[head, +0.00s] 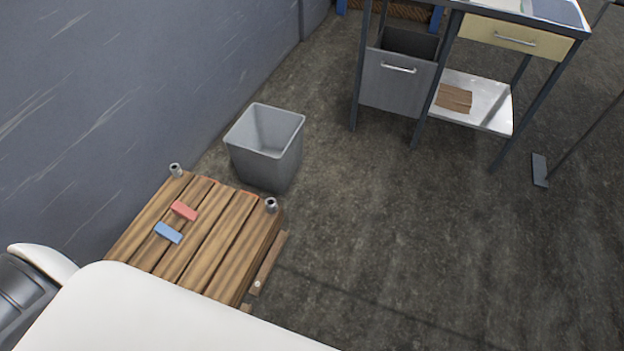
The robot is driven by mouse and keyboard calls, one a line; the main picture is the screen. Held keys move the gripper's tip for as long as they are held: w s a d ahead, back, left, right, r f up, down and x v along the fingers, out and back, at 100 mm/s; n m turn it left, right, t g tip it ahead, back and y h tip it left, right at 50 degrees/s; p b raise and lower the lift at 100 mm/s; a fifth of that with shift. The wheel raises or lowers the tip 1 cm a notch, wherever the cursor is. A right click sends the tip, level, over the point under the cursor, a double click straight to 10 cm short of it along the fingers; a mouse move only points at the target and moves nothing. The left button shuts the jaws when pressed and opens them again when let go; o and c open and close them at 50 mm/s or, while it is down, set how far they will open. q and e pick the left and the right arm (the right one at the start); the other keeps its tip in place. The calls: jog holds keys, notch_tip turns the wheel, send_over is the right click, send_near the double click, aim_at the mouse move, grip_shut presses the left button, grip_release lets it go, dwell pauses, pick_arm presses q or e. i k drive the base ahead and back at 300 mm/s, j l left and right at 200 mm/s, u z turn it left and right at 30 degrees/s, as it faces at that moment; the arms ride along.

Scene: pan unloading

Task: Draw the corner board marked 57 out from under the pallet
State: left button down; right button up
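The wooden pallet (222,246) stands at the lower left, close to the wall. A narrow brown board (270,258) sticks out low along its right side, with a small pale spot near its front end. Another bit of wood (246,308) shows just in front of it, mostly hidden. I cannot read the number 57 on either piece, so I cannot tell which is the corner board. White parts of my own body cover the near part of the pallet. Neither of my grippers shows in this view.
A red block (184,211) and a blue block (168,232) lie on the pallet. Short metal tubes (271,205) stand at its far corners. A grey bin (268,150) stands behind it. A workbench (476,100) is at the upper right. The floor right of the pallet is clear.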

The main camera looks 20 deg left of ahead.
aim_at(260, 280)
jog(key=i, duration=2.9)
jog(key=u, duration=4.2)
